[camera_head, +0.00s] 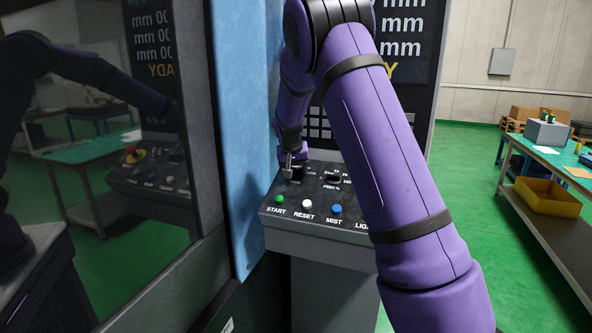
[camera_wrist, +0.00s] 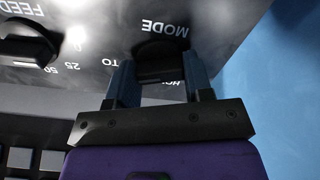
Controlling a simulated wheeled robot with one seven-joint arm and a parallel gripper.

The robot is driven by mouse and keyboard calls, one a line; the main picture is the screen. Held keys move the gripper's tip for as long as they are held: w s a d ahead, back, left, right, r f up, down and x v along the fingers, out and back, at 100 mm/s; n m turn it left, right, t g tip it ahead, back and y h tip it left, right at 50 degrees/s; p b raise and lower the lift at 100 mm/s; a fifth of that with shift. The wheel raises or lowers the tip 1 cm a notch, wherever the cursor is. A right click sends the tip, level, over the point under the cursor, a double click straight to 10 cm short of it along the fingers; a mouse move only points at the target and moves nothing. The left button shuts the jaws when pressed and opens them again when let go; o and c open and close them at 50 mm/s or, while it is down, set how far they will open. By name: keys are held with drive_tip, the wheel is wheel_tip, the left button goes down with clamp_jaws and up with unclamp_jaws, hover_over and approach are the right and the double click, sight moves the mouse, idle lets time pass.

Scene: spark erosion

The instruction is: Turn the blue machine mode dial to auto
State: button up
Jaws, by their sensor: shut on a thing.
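The mode dial (camera_wrist: 160,50) is a dark round knob on the sloping control panel. It shows in the wrist view beside the upside-down label MODE. My gripper (camera_wrist: 160,66) has one finger on each side of the dial and is shut on it. Part of the label AUTO, the letters "TO", shows left of the fingers in that view. The fingers hide part of the dial, and I cannot tell where its pointer stands. In the head view my gripper (camera_head: 292,172) reaches down to the panel's back left, and the dial is mostly hidden there.
A feed dial (camera_head: 332,178) stands to the right of my gripper on the panel (camera_head: 315,204). Green (camera_head: 279,199), white (camera_head: 307,203) and blue (camera_head: 337,210) buttons line the front. The blue machine side (camera_head: 238,110) rises close on the left. A keypad and screen stand behind.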

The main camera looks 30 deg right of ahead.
drive_tip(key=o, duration=0.9)
drive_tip(key=v, duration=1)
drive_tip(key=shift+s+a+r, duration=0.1)
drive_tip(key=shift+a+r, duration=0.05)
drive_tip(key=shift+r, duration=0.2)
